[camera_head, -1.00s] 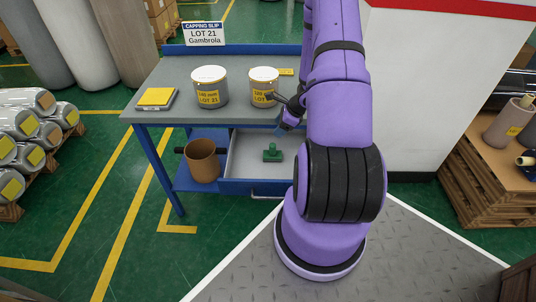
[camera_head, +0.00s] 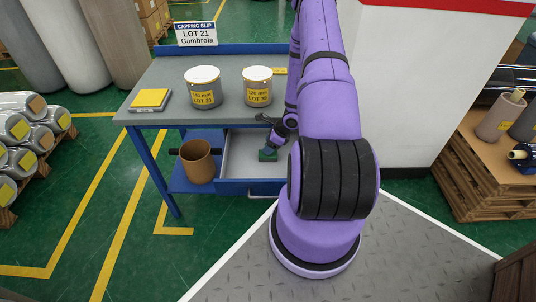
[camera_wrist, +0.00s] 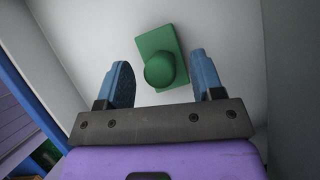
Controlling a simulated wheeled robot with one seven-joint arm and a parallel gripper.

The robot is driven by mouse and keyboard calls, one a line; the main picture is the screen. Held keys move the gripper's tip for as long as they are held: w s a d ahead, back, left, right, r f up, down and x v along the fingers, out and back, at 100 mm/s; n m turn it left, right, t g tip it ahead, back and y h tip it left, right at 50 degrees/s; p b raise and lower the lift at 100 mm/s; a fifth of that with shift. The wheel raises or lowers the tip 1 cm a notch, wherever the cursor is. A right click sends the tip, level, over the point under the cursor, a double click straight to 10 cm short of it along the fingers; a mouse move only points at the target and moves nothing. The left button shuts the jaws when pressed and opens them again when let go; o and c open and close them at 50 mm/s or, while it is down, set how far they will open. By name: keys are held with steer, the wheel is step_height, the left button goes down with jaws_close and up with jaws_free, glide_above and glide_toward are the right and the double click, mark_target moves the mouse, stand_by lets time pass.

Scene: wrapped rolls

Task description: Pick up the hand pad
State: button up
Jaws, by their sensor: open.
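The hand pad is a green block with a round knob on top. It lies on the floor of the open grey drawer, and in the wrist view the pad (camera_wrist: 159,61) sits between and just beyond my gripper's blue fingers. In the head view the pad (camera_head: 268,155) is partly hidden by my gripper (camera_head: 270,150). My gripper (camera_wrist: 160,82) is open and empty, with one finger on each side of the knob's line. No contact with the pad shows.
The drawer (camera_head: 240,187) is pulled out under a grey-topped blue workbench (camera_head: 160,82). Two labelled cans (camera_head: 202,88) (camera_head: 257,87) and a yellow-topped pad (camera_head: 150,99) stand on the bench. A brown tube (camera_head: 197,162) is on the lower shelf left of the drawer.

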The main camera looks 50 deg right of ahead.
mark_target(262, 157)
steer(key=shift+x, duration=1.5)
steer(key=c, duration=1.1)
steer(key=shift+o, duration=0.2)
steer(key=shift+r, duration=0.1)
